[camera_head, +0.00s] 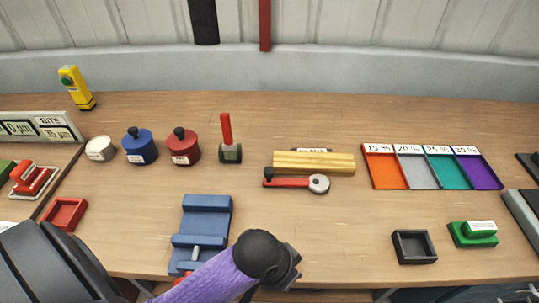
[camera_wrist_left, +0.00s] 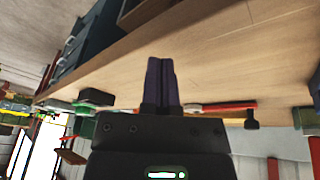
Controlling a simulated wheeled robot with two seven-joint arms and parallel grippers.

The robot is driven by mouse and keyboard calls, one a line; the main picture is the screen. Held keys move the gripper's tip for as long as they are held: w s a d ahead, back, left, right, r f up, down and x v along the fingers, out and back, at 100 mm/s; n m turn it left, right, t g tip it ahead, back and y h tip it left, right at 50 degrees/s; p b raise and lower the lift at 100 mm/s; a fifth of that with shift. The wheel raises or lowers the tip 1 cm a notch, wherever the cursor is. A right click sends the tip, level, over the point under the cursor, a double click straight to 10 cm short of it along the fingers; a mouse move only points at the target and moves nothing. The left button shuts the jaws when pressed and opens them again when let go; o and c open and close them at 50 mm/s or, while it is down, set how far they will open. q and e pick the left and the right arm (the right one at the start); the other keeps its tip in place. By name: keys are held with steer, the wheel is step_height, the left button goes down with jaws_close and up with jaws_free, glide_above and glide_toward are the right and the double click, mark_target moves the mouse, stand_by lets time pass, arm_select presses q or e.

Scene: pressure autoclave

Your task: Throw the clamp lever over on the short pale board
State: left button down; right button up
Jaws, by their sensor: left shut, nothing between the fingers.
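A short pale yellow board (camera_head: 313,162) lies flat near the middle of the bench, with a small white label partly hidden behind it. A red lever (camera_head: 293,182) with a grey round end and a black knob lies along its front edge; I cannot tell whether it is fixed to the board. A red bar with a black end, likely this lever, shows in the left wrist view (camera_wrist_left: 228,105). My left gripper (camera_head: 293,268) is near the bench's front edge, in front of the lever and apart from it. Its dark fingers are together and empty in the left wrist view (camera_wrist_left: 162,82).
A blue fixture (camera_head: 207,202) stands left of my left gripper, partly hidden by my arm. Two lidded pots, blue (camera_head: 140,150) and red (camera_head: 181,151), and a red-handled tool (camera_head: 227,130) stand behind. A tray with coloured compartments (camera_head: 376,182) is right. Bare wood lies before the lever.

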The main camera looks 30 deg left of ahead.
arm_select(q)
steer(key=w, duration=0.7)
steer(key=shift+w+a+r, duration=0.25)
steer(key=shift+a, duration=0.15)
steer(key=shift+n+y, duration=0.8)
steer(key=w+a, duration=0.1)
steer(key=w, duration=0.1)
steer(key=w+a+r, duration=0.1)
steer(key=w, duration=0.1)
steer(key=w+a+r, duration=0.1)
steer(key=w+a, duration=0.1)
steer(key=shift+a+r, duration=0.1)
steer(key=w+a+r+n+y, duration=0.1)
steer(key=w+a+r+n, duration=0.4)
steer(key=a, duration=0.7)
step_height(320, 180, up, 4)
steer(key=w, duration=0.2)
steer(key=shift+w+a+r+n+y, duration=0.15)
steer(key=shift+w+r+n+y, duration=0.1)
steer(key=shift+w+n+y, duration=0.15)
